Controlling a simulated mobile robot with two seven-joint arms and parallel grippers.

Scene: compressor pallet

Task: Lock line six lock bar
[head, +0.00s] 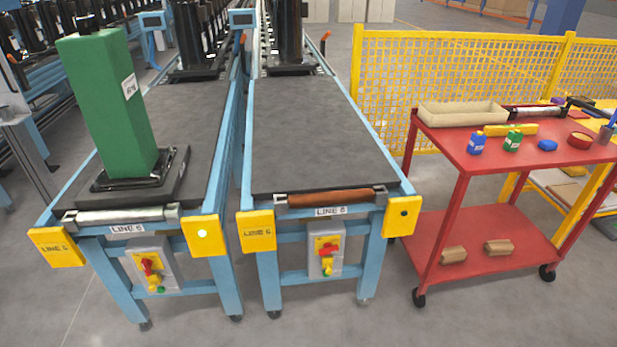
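Two light-blue conveyor lines stand side by side. The right line (315,135) has a front label (330,211) that seems to read LINE 6. A rusty brown bar (331,197) lies across its front end between two grey brackets. The left line (195,130) has a similar label (126,229), whose digit is hard to tell. A silver bar (120,215) lies across its front end. Which bar is the lock bar, and whether either is locked, I cannot tell. Neither of my grippers is in view.
A tall green box-shaped unit (108,105) stands on the left line; the right line's near deck is bare. Control boxes with red switches (326,250) hang below both fronts. A red cart (510,150) and yellow mesh fence (440,80) stand right. The foreground floor is clear.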

